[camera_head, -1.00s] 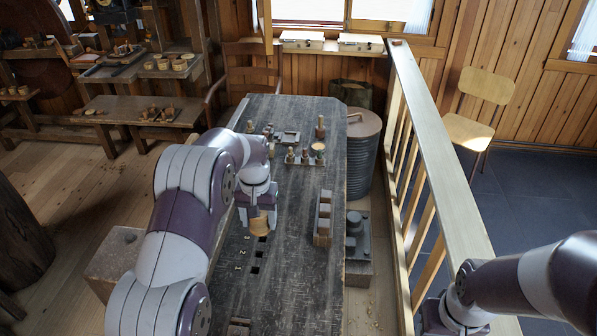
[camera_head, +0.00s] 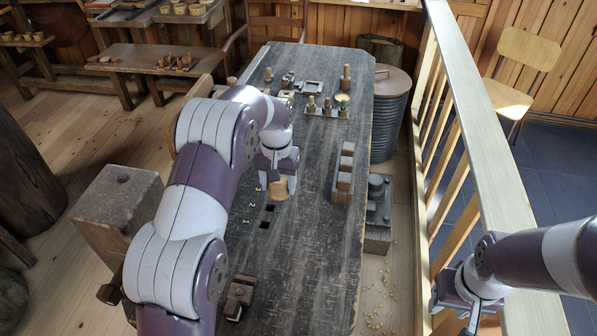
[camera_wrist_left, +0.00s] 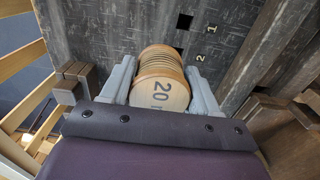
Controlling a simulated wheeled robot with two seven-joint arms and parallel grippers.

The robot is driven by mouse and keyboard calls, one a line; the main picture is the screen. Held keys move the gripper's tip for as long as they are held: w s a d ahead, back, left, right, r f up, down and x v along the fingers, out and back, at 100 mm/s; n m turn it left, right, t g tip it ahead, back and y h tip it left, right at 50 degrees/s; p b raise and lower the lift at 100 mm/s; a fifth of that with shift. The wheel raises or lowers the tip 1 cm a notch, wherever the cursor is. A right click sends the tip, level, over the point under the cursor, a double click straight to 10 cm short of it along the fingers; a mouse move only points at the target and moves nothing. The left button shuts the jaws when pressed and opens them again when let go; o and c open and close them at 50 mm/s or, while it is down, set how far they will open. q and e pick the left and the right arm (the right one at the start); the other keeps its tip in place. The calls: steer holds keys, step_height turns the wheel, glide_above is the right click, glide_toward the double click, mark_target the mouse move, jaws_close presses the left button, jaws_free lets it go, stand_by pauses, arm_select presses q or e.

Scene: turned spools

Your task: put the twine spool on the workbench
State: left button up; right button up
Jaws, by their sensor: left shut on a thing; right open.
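The twine spool (camera_head: 279,188) is pale wood with a round end marked "20" in the left wrist view (camera_wrist_left: 160,88). My left gripper (camera_head: 277,183) is shut on it, with one finger on each side. The spool is over the dark grey workbench (camera_head: 300,270), at the row of numbered square holes, and covers one of them in the head view. I cannot tell whether it touches the bench top.
A rack of wooden blocks (camera_head: 344,172) stands on the bench's right side. A small tray with several turned pieces (camera_head: 327,110) lies farther back. A wooden railing (camera_head: 470,120) and a ribbed drum (camera_head: 390,118) stand to the right. The bench's front is mostly clear.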

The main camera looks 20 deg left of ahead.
arm_select(q)
steer(key=s+f, duration=0.1)
steer(key=s, duration=0.2)
steer(key=s+f+p, duration=0.1)
steer(key=s+f, duration=0.1)
steer(key=s, duration=0.1)
steer(key=s+f+p, duration=0.1)
steer(key=s+f, duration=0.1)
steer(key=s, duration=0.2)
steer(key=shift+a, duration=0.1)
steer(key=f, duration=0.2)
steer(key=s+f, duration=0.1)
steer(key=f, duration=0.1)
steer(key=shift+f+p, duration=0.3)
steer(key=shift+f, duration=0.25)
arm_select(e)
steer(key=shift+s+r, duration=0.2)
steer(key=shift+r, duration=0.55)
arm_select(q)
steer(key=shift+f, duration=0.1)
steer(key=o, duration=1)
steer(key=shift+o, duration=0.2)
